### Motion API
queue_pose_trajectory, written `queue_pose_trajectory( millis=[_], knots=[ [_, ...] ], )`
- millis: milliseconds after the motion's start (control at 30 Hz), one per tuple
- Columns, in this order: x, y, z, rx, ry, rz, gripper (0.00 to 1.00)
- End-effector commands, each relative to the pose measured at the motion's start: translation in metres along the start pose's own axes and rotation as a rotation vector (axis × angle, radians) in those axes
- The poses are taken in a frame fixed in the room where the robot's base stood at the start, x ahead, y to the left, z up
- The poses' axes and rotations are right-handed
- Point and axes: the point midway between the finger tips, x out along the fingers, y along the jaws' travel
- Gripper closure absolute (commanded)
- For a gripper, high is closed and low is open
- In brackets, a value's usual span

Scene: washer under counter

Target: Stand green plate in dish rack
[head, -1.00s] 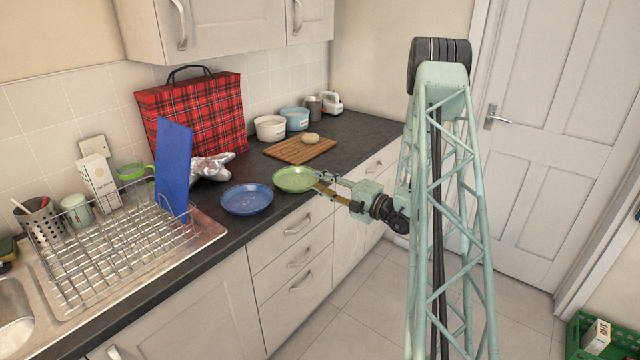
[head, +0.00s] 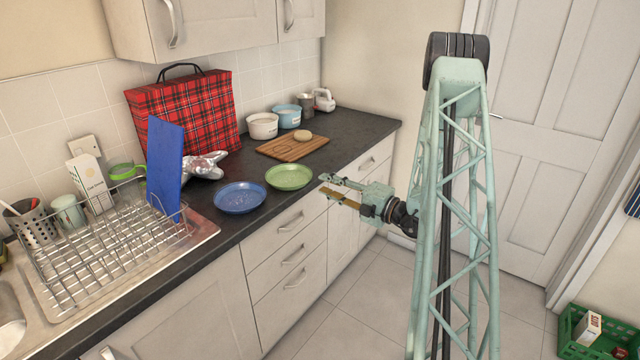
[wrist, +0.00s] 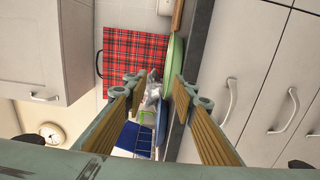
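The green plate (head: 289,177) lies flat on the dark counter near its front edge, just right of a blue plate (head: 240,197). In the wrist view the green plate (wrist: 175,58) shows nearly edge-on, beyond the fingertips. My gripper (head: 324,186) is open and empty, to the right of the green plate and apart from it, out past the counter's front edge. Its two fingers spread wide in the wrist view (wrist: 160,88). The wire dish rack (head: 104,254) stands at the left on the draining board, with a blue board (head: 165,165) upright at its right end.
A wooden board (head: 292,148) with a round item lies behind the green plate. Two tubs, a tartan bag (head: 185,118) and crumpled foil (head: 205,166) stand along the back. A green mug and a carton (head: 90,183) are behind the rack. Drawers and cupboards lie below the counter.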

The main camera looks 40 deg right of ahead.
Motion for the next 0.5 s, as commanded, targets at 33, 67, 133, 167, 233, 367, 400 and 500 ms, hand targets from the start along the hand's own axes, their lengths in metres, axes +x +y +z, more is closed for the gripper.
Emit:
queue_pose_trajectory(
  millis=[33, 67, 133, 167, 233, 367, 400, 500],
  knots=[
    [-0.007, 0.000, 0.001, 0.000, -0.002, 0.000, 0.75],
    [-0.011, 0.000, 0.001, 0.001, -0.002, 0.000, 0.75],
    [-0.019, 0.000, 0.001, 0.001, -0.002, 0.000, 0.75],
    [-0.023, 0.000, 0.001, 0.001, -0.002, 0.000, 0.75],
    [-0.030, 0.000, 0.000, 0.001, -0.002, 0.000, 0.75],
    [-0.042, 0.000, 0.001, 0.001, -0.002, -0.001, 0.75],
    [-0.045, 0.000, 0.000, 0.001, -0.001, -0.001, 0.75],
    [-0.050, 0.000, 0.000, 0.001, -0.001, -0.001, 0.75]
  ],
)
